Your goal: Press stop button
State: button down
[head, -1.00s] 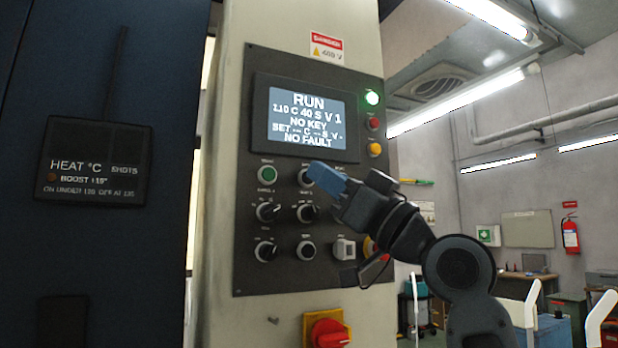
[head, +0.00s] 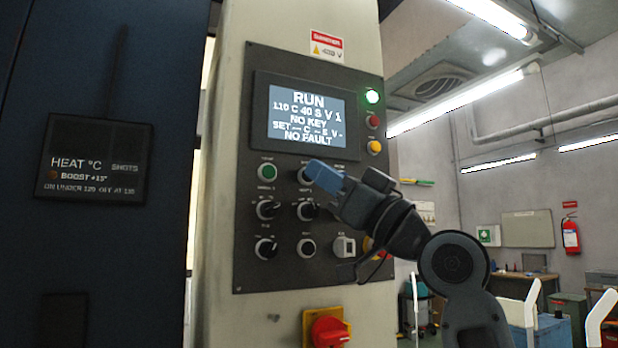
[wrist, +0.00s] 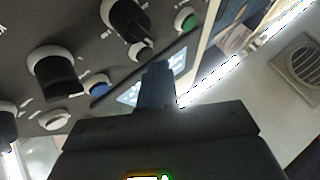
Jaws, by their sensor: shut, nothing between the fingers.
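The dark control panel (head: 250,225) carries a lit screen (head: 306,117) reading RUN and NO FAULT. A green button (head: 267,172) sits at the panel's upper left, below the screen, and also shows in the wrist view (wrist: 187,20). A black round control (head: 304,176) beside it is partly hidden by my fingertips. My gripper (head: 323,177) has blue fingers, shut and empty, in front of the panel just below the screen. Contact cannot be told. No label that I can read marks the stop button; my gripper hides part of the panel.
A blue button (wrist: 98,88) shows in the wrist view. A red and yellow control (head: 369,245) is partly behind my arm. A red rotary switch (head: 328,330) is below the panel.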

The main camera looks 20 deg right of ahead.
jog(key=shift+w, duration=0.5)
dwell(0.8)
jog(key=shift+s, duration=0.85)
jog(key=s, duration=0.5)
dwell(0.4)
dwell(0.7)
